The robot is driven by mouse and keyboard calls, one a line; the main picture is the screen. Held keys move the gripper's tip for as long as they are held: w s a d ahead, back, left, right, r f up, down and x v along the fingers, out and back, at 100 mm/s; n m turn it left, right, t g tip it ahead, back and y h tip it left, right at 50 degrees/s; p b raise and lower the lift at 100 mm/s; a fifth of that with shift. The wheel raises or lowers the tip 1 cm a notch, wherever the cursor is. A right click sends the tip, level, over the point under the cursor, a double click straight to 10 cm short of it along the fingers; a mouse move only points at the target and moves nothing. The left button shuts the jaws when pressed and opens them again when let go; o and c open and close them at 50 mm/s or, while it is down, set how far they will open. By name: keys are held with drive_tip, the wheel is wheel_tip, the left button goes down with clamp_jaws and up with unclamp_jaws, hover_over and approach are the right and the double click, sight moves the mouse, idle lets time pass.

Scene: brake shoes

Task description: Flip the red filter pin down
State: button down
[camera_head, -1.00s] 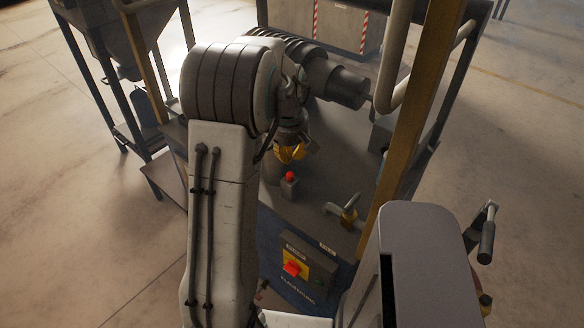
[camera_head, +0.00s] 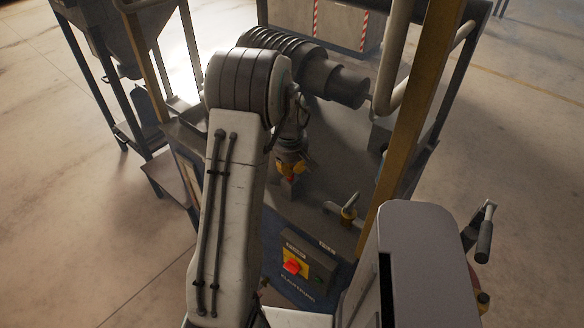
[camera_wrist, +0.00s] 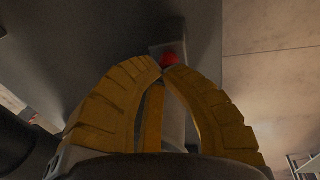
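The red filter pin (camera_wrist: 169,59) shows in the wrist view as a round red knob on a small grey block (camera_wrist: 157,47), just beyond my fingertips. In the head view the grey block (camera_head: 289,186) stands on the dark machine top, and my gripper largely covers the knob. My gripper (camera_head: 291,167) has yellow fingers and is directly over the block in that view. In the wrist view the curved fingers (camera_wrist: 162,70) come together at their tips, with the knob apparently beyond them and not between them. I cannot tell whether the tips touch the knob.
A yellow post (camera_head: 408,130) rises right of my gripper. A pipe valve with a yellow handle (camera_head: 349,207) is near the block. A red switch (camera_head: 292,267) sits on the front panel. A ribbed cylinder (camera_head: 335,82) lies behind. The dark machine top (camera_head: 330,165) is partly clear.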

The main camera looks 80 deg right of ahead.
wheel_tip(320, 180, down, 2)
drive_tip(key=shift+f+b, duration=0.1)
drive_tip(key=shift+b, duration=1.15)
drive_tip(key=shift+r, duration=0.25)
drive_tip(key=shift+r+p, duration=0.3)
drive_tip(key=shift+p, duration=0.15)
wheel_tip(320, 180, up, 13)
drive_tip(key=a, duration=0.2)
drive_tip(key=shift+a+p, duration=0.35)
drive_tip(key=shift+p, duration=0.05)
drive_tip(key=shift+w, duration=0.1)
